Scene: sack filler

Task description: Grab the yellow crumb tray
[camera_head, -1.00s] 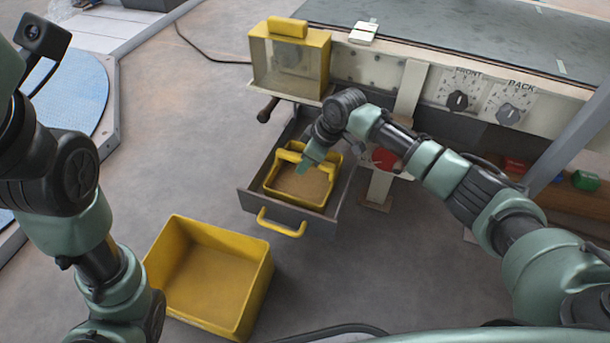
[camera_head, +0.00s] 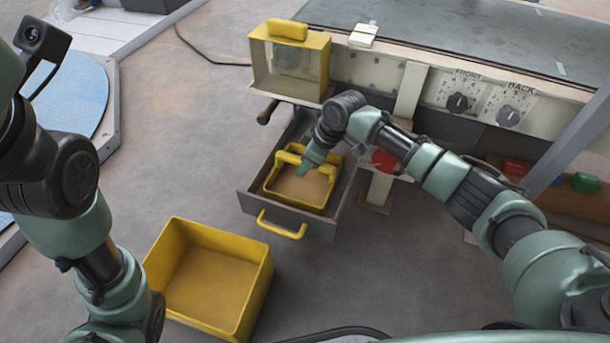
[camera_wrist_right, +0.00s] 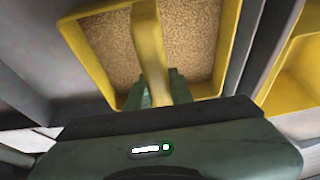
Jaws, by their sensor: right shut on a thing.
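The yellow crumb tray (camera_head: 319,207) sits inside the open grey drawer (camera_head: 251,207) and holds a layer of brown crumbs (camera_head: 303,187). A yellow handle bar (camera_wrist_right: 150,50) spans the tray in the right wrist view. My right gripper (camera_head: 304,169) is at this handle, its fingers on both sides of the bar, shut on it. The fingertips are partly hidden behind the bar and the gripper body. My left arm is at the left edge of the head view, but its gripper is not in view.
An open, empty yellow bin (camera_head: 213,285) stands on the floor in front of the drawer, to the left. The drawer has a yellow pull handle (camera_head: 282,225). A yellow box with a clear front (camera_head: 290,68) and the machine with dials (camera_head: 458,102) stand behind. Floor left of the drawer is clear.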

